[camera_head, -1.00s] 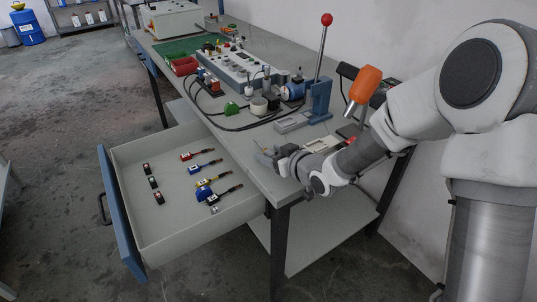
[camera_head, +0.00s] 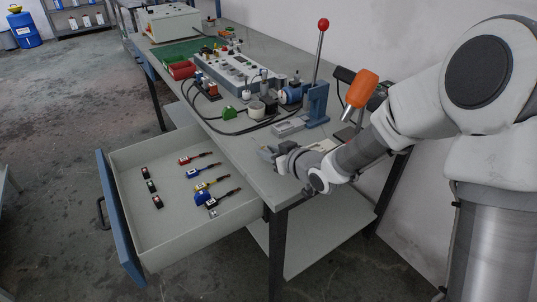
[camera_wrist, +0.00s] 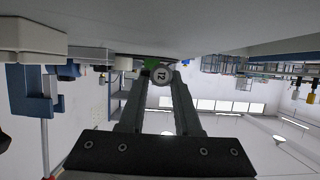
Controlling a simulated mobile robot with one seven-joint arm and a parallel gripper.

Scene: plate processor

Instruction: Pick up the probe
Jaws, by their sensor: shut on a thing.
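My gripper (camera_head: 267,153) is at the near end of the workbench (camera_head: 250,178), just above its top and close to the edge over the open drawer. In the wrist view my gripper (camera_wrist: 163,78) has its two dark fingers closing in on a small round grey disc marked 12, which I take to be the end of the probe (camera_wrist: 162,75). The disc sits between the fingertips. The rest of the probe is hidden, and in the head view it is too small to make out.
The open drawer (camera_head: 150,240) holds several small coloured tools and black-and-red pieces. A blue lever stand (camera_head: 317,104) with a red knob, a grey block (camera_head: 288,128), cables and a control box (camera_head: 235,72) stand beyond my gripper. An orange-handled tool (camera_head: 361,89) stands at right.

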